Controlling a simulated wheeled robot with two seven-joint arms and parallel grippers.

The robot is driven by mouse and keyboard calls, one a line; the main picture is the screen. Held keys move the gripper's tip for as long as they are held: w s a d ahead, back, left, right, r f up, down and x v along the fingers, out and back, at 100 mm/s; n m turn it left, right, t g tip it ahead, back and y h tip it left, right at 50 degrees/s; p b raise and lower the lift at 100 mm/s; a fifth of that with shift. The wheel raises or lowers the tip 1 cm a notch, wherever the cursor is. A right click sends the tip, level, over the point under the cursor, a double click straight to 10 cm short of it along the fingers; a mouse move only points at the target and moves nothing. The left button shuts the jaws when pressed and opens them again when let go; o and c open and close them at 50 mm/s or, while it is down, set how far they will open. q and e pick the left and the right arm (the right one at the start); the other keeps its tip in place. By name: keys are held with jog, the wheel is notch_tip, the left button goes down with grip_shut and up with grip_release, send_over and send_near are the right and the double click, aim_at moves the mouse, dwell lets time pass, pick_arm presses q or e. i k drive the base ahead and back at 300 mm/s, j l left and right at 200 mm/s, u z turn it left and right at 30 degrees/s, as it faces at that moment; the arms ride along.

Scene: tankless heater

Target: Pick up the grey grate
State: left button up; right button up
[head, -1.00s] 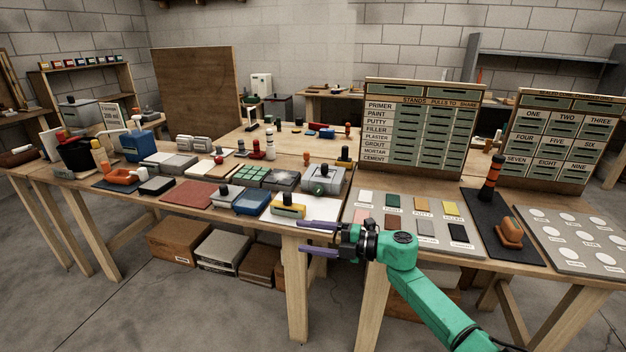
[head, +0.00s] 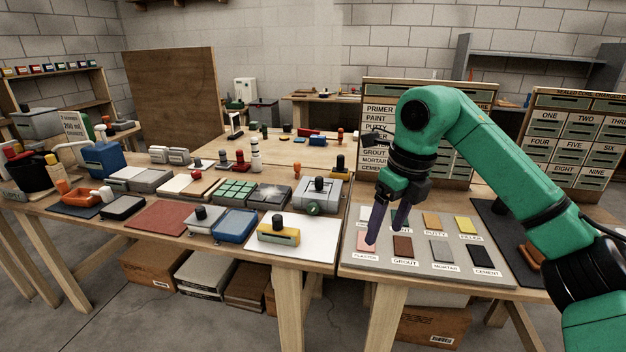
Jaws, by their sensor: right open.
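No piece is plainly recognisable as a grate. A grey square tile (head: 441,251) lies flat on the grey sample board (head: 352,259), above a label reading mortar. A brown tile (head: 403,247) labelled grout lies to its left. My right gripper (head: 384,236) is open and empty, with its fingers pointing down over the front left of the board, near the pink tile (head: 363,240). It is left of the grey tile, and its fingers partly cover the back-row tiles. Whether the fingertips touch anything cannot be told. My left gripper is out of view.
A label rack (head: 378,96) stands behind the board. A black mat (head: 490,213) lies to the right.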

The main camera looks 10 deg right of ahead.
aim_at(318, 186)
jog(key=i, duration=1.5)
